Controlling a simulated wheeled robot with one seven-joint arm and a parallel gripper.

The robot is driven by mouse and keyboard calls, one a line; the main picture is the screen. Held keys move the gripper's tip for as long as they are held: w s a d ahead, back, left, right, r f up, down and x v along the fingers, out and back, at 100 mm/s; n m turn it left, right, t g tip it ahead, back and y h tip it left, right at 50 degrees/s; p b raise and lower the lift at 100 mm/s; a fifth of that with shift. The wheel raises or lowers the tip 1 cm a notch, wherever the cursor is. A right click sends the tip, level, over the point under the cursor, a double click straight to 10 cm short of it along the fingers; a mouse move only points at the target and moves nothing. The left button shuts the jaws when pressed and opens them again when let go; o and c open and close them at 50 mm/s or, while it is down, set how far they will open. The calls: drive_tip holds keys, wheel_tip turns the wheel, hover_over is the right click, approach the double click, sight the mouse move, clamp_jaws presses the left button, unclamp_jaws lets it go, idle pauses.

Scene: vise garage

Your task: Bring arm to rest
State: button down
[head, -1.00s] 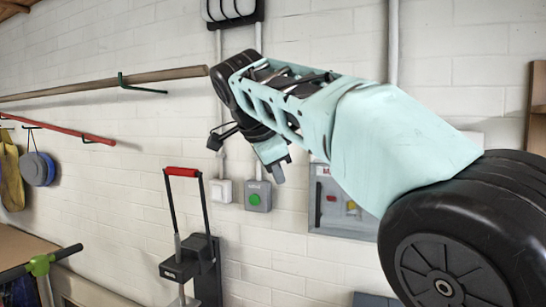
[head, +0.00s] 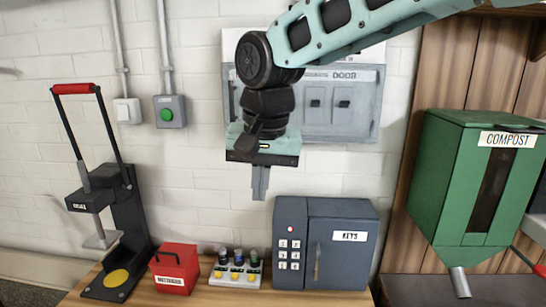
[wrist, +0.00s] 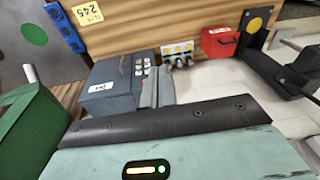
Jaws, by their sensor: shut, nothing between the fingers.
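My gripper (head: 260,184) hangs from my pale green and black arm near the middle of the head view, fingers pointing down. Its fingers are together with nothing between them. It is in the air in front of the white brick wall, above the bench, apart from the things below. In the wrist view the closed fingers (wrist: 158,88) stick out past the dark edge of the gripper body, with the key safe behind and beside them.
Below stand a grey key safe (head: 345,248), a small bottle rack (head: 236,275), a red battery box (head: 174,268) and a black press (head: 112,215). A green compost bin (head: 455,180) hangs at right. A grey panel (head: 345,115) is on the wall behind my arm.

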drive_tip(key=s+d+f+n+b, duration=0.3)
drive_tip(key=s+d+f, duration=0.5)
drive_tip(key=s, duration=0.3)
drive_tip(key=s+d+f+n+g+b, duration=0.1)
drive_tip(key=s+d+f+n+b, duration=0.2)
drive_tip(key=s+d+f, duration=0.5)
drive_tip(key=s+f+n, duration=0.1)
drive_tip(key=s+f, duration=0.2)
drive_tip(key=s, duration=0.1)
drive_tip(key=shift+d+f+n+g+h, duration=0.25)
drive_tip(key=shift+f+n+g+h, duration=0.05)
drive_tip(key=shift+n, duration=0.1)
drive_tip(key=shift+w, duration=0.1)
